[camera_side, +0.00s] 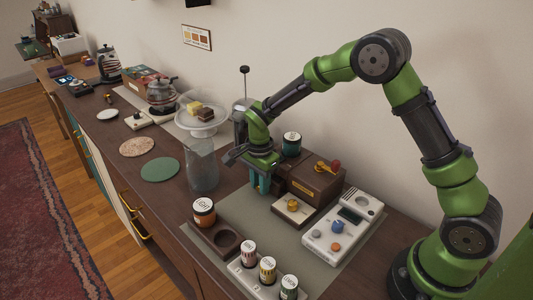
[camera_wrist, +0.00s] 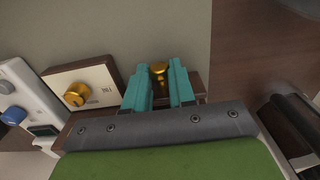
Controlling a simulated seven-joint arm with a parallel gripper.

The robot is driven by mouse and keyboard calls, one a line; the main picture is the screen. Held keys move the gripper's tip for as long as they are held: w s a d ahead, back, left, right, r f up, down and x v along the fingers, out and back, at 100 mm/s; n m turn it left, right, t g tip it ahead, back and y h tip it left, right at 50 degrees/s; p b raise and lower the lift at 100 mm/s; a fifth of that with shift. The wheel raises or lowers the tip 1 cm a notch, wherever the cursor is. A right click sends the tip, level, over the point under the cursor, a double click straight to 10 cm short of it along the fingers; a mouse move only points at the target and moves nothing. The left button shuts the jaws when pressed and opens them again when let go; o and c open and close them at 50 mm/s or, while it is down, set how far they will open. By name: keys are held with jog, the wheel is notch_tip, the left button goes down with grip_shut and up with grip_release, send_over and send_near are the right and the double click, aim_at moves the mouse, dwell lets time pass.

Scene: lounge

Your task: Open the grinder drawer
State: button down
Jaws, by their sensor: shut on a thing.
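The grinder (camera_side: 318,184) is a dark brown wooden box standing on the grey mat, with a red and brass piece on its top. My gripper (camera_side: 260,186) points down at the grinder's left end in the side view. In the wrist view, the teal fingers of my gripper (camera_wrist: 160,88) are shut on a small brass knob (camera_wrist: 159,70). The knob sits at the grinder's drawer end, and the drawer front is mostly hidden behind the fingers. I cannot tell whether the drawer stands out from the box.
A wooden block with a brass dial (camera_side: 293,206) and a white control panel (camera_side: 342,226) lie close by. A glass pitcher (camera_side: 202,168) stands left of my gripper. An orange-brown jar (camera_side: 204,212) and several small jars stand in front. Bare grey mat (camera_side: 245,212) lies between.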

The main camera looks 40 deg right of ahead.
jog(key=a, duration=0.3)
jog(key=shift+a, duration=0.2)
jog(key=c, duration=1)
grip_release()
jog(key=shift+o, duration=0.2)
jog(key=shift+r, duration=0.1)
notch_tip(320, 180, up, 17)
